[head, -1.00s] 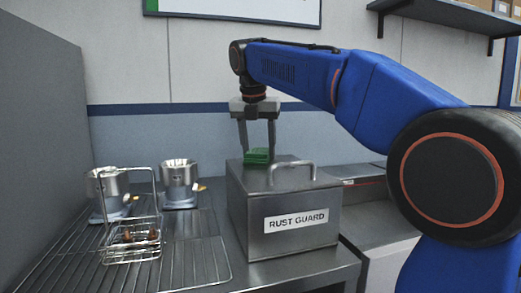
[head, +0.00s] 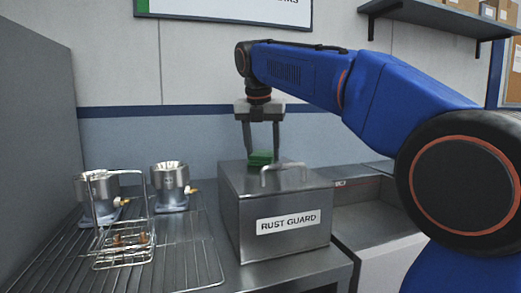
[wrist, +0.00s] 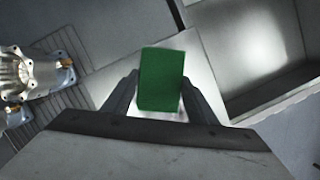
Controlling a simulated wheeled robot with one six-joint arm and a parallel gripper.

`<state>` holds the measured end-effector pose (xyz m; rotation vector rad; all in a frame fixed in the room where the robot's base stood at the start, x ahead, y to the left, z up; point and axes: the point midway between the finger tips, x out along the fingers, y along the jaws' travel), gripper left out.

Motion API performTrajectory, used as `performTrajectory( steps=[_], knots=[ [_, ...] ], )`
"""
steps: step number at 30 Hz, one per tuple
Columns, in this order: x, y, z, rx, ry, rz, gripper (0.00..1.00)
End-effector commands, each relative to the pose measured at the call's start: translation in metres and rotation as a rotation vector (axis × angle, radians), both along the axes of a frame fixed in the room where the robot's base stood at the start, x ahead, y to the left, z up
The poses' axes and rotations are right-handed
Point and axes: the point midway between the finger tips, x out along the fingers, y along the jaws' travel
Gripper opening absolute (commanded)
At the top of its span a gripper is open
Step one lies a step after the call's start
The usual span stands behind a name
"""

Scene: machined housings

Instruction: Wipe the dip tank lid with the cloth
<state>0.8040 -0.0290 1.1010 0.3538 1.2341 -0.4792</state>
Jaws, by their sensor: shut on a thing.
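The dip tank is a steel box labelled "RUST GUARD" in the middle of the head view. Its flat lid (head: 240,178) is closed and carries a bar handle (head: 283,171). My gripper (head: 262,151) points down over the back of the lid, behind the handle. It is shut on the folded green cloth (head: 261,159), which is at lid height; the exact contact is hard to tell. In the wrist view the cloth (wrist: 161,80) sits between both fingers and covers part of the lid (wrist: 135,75).
Two metal housings (head: 97,190) (head: 171,184) stand left of the tank on a wire rack (head: 185,250). A wire basket (head: 122,252) with small brownish parts is in front of them. An open steel basin (head: 375,215) lies right of the tank. A shelf (head: 440,15) hangs at upper right.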

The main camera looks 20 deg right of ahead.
Motion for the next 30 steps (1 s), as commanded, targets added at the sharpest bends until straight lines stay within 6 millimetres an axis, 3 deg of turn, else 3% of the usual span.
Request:
performTrajectory(
  steps=[30],
  knots=[
    [-0.061,0.0,-0.002,-0.001,0.005,0.0,0.27]
  ],
)
